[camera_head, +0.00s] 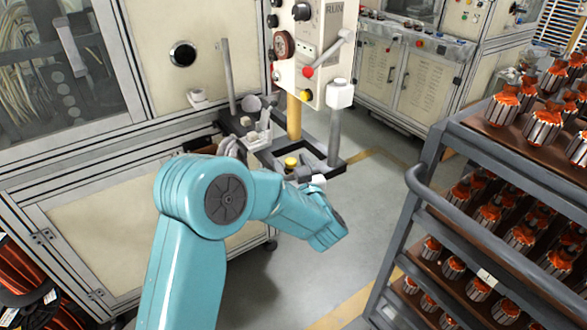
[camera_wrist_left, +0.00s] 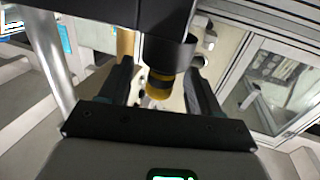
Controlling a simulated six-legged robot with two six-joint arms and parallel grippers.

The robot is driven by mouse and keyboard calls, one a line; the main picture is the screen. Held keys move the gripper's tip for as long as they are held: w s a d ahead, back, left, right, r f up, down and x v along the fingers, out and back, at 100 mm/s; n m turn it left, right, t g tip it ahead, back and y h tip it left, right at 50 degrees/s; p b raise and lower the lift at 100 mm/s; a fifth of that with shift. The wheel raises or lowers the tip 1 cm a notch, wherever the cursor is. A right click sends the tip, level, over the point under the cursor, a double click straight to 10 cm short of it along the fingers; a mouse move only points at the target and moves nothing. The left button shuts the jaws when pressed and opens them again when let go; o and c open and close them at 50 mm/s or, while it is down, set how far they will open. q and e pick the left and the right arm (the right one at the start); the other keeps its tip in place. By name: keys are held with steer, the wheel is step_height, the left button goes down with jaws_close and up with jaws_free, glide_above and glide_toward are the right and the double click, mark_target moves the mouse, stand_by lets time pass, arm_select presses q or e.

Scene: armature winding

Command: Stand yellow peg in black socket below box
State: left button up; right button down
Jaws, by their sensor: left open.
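The yellow peg (camera_head: 291,162) shows in the head view as a short yellow top beside my left gripper (camera_head: 297,171), below the control box (camera_head: 312,50). In the left wrist view, a yellow piece with a dark band (camera_wrist_left: 160,86) lies between the open fingers. A black cylinder (camera_wrist_left: 170,52), perhaps the black socket, is in line with it and appears to meet it. I cannot tell how far the peg sits in it. The socket is not clear in the head view. My right gripper is not in view.
A black frame (camera_head: 332,158) and a grey post (camera_head: 334,137) stand close to the gripper. A yellow column (camera_head: 294,118) rises behind. A rack (camera_head: 440,150) with several orange-topped armatures stands at right. The floor between is clear.

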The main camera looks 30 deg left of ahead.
arm_select(q)
steer(key=b+v, duration=0.3)
steer(key=v, duration=1.3)
steer(key=a+f+m+g, duration=0.2)
steer(key=a+f, duration=0.6)
steer(key=f, duration=0.3)
step_height(320, 180, down, 14)
steer(key=d+m+h, duration=0.2)
steer(key=m+h, duration=0.1)
steer(key=h, duration=0.3)
steer(key=s+d+f+m+g+h, duration=0.2)
steer(key=s+d+f+h, duration=0.45)
steer(key=f, duration=0.35)
steer(key=s+d+f+m+g+h, duration=0.1)
steer(key=s+d+f+g+h, duration=0.2)
steer(key=s+d, duration=0.7)
steer(key=s+g+h, duration=0.2)
steer(key=s+g, duration=0.1)
steer(key=shift+d+g+h, duration=0.2)
steer(key=shift+g+h, duration=0.1)
steer(key=shift+h, duration=0.05)
steer(key=shift+r+m, duration=0.1)
steer(key=shift+m, duration=0.2)
